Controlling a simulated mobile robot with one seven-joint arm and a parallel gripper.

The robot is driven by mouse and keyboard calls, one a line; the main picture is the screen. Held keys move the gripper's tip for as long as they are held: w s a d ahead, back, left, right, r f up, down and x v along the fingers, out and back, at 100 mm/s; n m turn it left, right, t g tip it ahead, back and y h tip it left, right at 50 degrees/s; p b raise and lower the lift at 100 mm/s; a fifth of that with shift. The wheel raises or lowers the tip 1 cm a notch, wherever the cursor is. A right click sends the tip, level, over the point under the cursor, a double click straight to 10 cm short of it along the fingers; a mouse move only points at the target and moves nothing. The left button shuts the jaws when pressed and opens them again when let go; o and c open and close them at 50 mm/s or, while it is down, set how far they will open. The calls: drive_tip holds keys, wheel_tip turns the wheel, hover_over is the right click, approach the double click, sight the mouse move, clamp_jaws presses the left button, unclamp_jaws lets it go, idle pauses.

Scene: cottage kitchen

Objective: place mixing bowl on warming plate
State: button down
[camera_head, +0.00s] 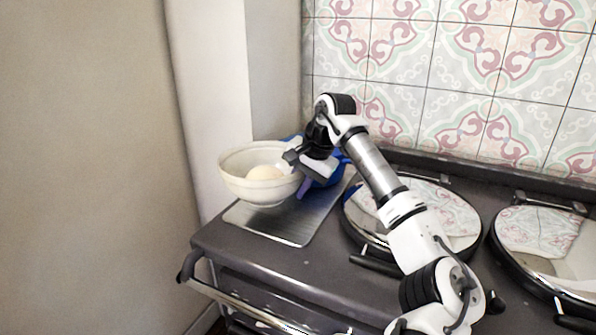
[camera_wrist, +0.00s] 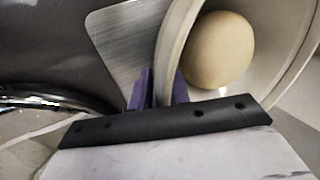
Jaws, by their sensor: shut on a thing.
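The mixing bowl (camera_head: 238,187) is cream-white and holds a pale round thing (camera_head: 264,173). It is upright over the warming plate (camera_head: 290,230), a flat metal sheet on the left end of the stove. I cannot tell whether the bowl touches the plate. My gripper (camera_head: 292,163) is shut on the right side of the bowl's rim. In the wrist view the purple fingertips (camera_wrist: 157,90) pinch the bowl's wall (camera_wrist: 172,55), one finger on each side. The wrist view also shows the warming plate (camera_wrist: 125,40) beyond the wall.
A blue object (camera_head: 325,172), partly hidden by my gripper, is behind and right of the bowl. Two round shiny stove lids (camera_head: 450,215) (camera_head: 540,235) are to the right. A tiled wall is behind, a plain wall on the left. A rail (camera_head: 235,300) runs along the stove's front.

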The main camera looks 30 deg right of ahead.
drive_tip(key=shift+f+p, duration=0.3)
drive_tip(key=shift+f, duration=1.7)
drive_tip(key=c, duration=1.7)
unclamp_jaws()
drive_tip(key=shift+f, duration=0.25)
drive_tip(key=o, duration=0.4)
drive_tip(key=shift+r, duration=0.1)
drive_tip(key=b+v, duration=0.1)
drive_tip(key=v, duration=1.1)
drive_tip(key=shift+b, duration=0.3)
